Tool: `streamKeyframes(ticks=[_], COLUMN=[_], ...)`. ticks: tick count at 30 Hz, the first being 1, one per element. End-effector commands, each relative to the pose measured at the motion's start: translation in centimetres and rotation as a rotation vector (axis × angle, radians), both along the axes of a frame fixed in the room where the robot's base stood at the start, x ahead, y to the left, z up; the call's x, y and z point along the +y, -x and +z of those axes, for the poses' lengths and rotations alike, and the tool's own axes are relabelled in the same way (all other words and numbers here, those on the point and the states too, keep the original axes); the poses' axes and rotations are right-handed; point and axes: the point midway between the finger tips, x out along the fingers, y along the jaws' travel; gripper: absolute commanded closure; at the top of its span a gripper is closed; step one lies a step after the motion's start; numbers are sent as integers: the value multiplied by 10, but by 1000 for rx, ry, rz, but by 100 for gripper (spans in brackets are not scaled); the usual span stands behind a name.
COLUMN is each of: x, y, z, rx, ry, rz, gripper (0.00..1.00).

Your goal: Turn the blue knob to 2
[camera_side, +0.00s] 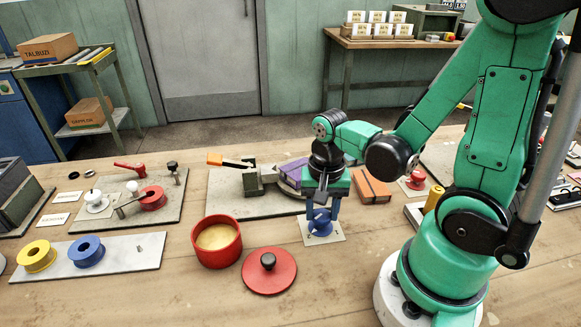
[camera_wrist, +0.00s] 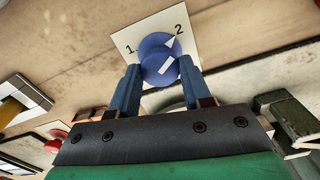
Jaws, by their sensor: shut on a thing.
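The blue knob (camera_side: 320,226) sits on a small white plate (camera_side: 331,237) on the bench. It also shows in the wrist view (camera_wrist: 153,50), where the plate (camera_wrist: 184,17) carries a "1" at the left and a "2" at the upper right. A white wedge at the knob's edge lies on the side of the 2, and a short white bar crosses the knob's face. My gripper (camera_side: 321,212) points down over the knob. In the wrist view its blue fingers (camera_wrist: 160,70) stand on either side of the knob, shut on it.
A red pot (camera_side: 217,243) and a red lid with a black handle (camera_side: 269,272) stand left of the knob. A grey board with a purple part (camera_side: 293,174) lies behind it, and an orange-brown block (camera_side: 371,188) to its right. The bench in front is clear.

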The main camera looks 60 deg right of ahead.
Motion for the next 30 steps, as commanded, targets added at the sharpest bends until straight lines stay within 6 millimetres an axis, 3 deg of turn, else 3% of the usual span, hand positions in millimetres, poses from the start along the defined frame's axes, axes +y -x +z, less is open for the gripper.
streamKeyframes(ticks=[13,14,17,30], x=[0,0,0,0], y=[0,0,0,0], z=[0,0,0,5], rx=[0,0,0,0], ry=[0,0,0,0], rz=[-12,-12,-12,-10], gripper=[100,52,26,26])
